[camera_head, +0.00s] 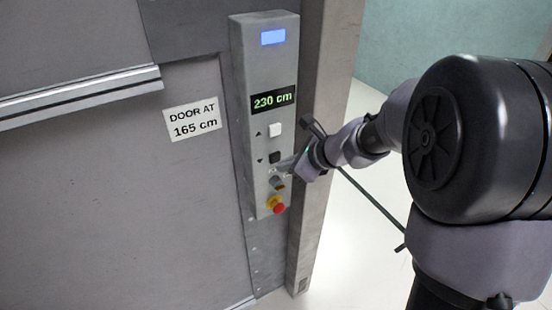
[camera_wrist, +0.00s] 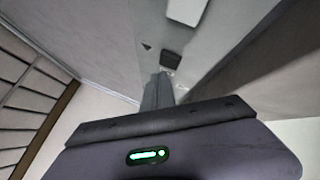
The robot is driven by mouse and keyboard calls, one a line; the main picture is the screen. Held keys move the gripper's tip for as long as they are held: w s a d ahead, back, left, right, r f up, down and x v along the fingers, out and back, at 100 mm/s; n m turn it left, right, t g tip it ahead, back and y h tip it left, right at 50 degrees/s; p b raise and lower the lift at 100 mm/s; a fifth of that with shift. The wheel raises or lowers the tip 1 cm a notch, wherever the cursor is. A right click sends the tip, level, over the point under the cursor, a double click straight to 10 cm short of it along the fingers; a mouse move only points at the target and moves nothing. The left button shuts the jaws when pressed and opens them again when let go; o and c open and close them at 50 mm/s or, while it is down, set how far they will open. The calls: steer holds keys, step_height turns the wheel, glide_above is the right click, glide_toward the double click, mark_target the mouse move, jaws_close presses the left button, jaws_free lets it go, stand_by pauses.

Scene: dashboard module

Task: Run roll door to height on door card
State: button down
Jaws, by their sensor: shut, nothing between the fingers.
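The door card (camera_head: 193,120) on the grey panel reads "DOOR AT 165 cm". The control box (camera_head: 246,110) has a display (camera_head: 273,101) reading 230 cm. Below it are a white button (camera_head: 275,129) beside an up arrow and a black button (camera_head: 275,157) beside a down arrow. My gripper (camera_head: 280,168) is shut and empty, its tip just below the black button. In the wrist view the fingertips (camera_wrist: 159,77) point at the black button (camera_wrist: 171,59), with the white button (camera_wrist: 186,11) beyond. I cannot tell whether the tip touches the box.
A small blue screen (camera_head: 272,37) is at the box's top. A dark knob (camera_head: 277,183) and a red emergency button on yellow (camera_head: 278,207) sit below the black button, close to my gripper. A grey post (camera_head: 318,240) stands right of the box; pale floor is open beyond.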

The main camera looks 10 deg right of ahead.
steer(key=shift+w, duration=0.1)
stand_by(0.7)
steer(key=shift+w+a, duration=0.15)
steer(key=shift+w, duration=0.15)
